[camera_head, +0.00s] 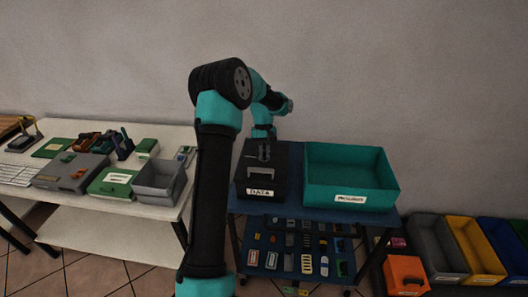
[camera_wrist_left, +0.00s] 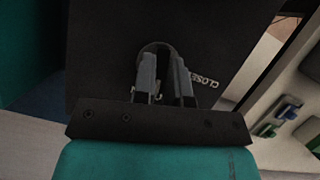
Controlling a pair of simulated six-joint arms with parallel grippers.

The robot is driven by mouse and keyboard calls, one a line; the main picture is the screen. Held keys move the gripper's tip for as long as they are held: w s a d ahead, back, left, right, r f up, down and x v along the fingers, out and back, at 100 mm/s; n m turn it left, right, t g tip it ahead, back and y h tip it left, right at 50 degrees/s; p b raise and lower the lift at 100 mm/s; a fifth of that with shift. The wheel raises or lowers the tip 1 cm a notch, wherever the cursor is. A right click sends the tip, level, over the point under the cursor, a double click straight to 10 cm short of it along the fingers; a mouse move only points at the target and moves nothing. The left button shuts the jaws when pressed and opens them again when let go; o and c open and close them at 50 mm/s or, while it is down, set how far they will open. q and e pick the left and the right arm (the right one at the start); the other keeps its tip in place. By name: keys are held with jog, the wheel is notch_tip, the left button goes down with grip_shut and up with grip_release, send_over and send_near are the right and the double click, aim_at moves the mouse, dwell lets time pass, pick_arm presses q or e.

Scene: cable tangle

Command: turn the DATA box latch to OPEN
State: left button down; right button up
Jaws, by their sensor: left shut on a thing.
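The black DATA box (camera_head: 284,188) stands on the blue table, with a white label reading DATA on its front. Its dark lid (camera_wrist_left: 105,60) fills much of the left wrist view. White lettering, CLOSED (camera_wrist_left: 206,80), shows on the lid beside my fingers, partly cut off by them. My left gripper (camera_head: 263,152) points down at the top of the box. In the left wrist view its two grey fingers (camera_wrist_left: 163,75) are shut on the dark, round-ended latch (camera_wrist_left: 154,47). The latch's exact angle is hard to tell. My right gripper is not in view.
A teal open bin (camera_head: 350,178) with a white label stands right beside the DATA box. A white table (camera_head: 110,207) with boxes and a grey tray (camera_head: 160,180) is at left. Several small parts lie on the shelf below. Coloured bins (camera_head: 472,245) stand at lower right.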

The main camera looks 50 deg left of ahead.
pick_arm(q)
jog(key=shift+m+g+y, duration=0.3)
jog(key=shift+m+y, duration=0.1)
jog(key=shift+m, duration=0.8)
jog(key=c, duration=1.2)
grip_release()
jog(key=shift+o, duration=0.2)
jog(key=v, duration=1.7)
jog(key=shift+r, duration=0.2)
jog(key=shift+w, duration=0.15)
